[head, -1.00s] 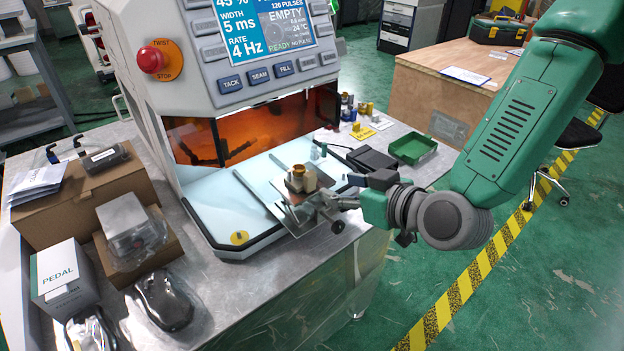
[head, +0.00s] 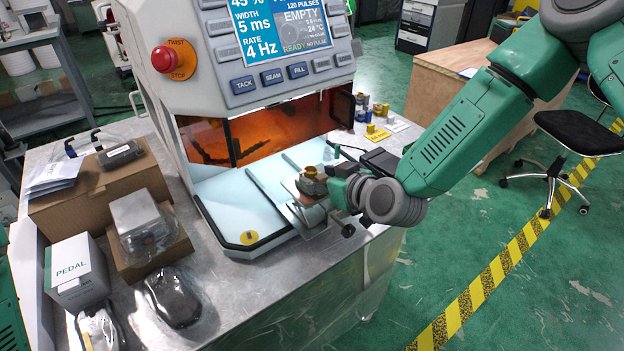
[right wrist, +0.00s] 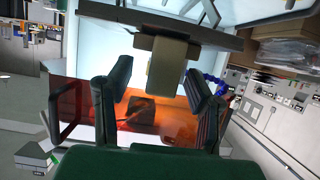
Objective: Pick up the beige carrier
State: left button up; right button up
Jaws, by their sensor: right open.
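The beige carrier (head: 313,187) is a small block with a round brass-coloured piece on top. It sits at the front right end of the machine's pale work deck, on a small metal plate. In the right wrist view the beige carrier (right wrist: 168,66) shows between the two dark fingers, towards their tips. My right gripper (head: 336,197) is at the carrier's right side, very close to it. The right wrist view shows the right gripper (right wrist: 157,84) open, with gaps on both sides of the carrier. My left gripper is out of view.
The machine (head: 248,60) with an orange window (head: 280,128) stands behind the deck. Small parts and a yellow block (head: 376,133) lie behind my right arm. Boxes, including the pedal box (head: 77,272), fill the bench's left side.

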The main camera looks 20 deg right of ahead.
jog(key=shift+d, duration=0.4)
jog(key=c, duration=0.7)
jog(key=shift+a, duration=0.15)
grip_shut()
jog(key=shift+a, duration=0.45)
jog(key=shift+s, duration=0.1)
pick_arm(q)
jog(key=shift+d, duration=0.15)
pick_arm(e)
jog(key=shift+d+r, duration=0.1)
jog(key=shift+d, duration=0.05)
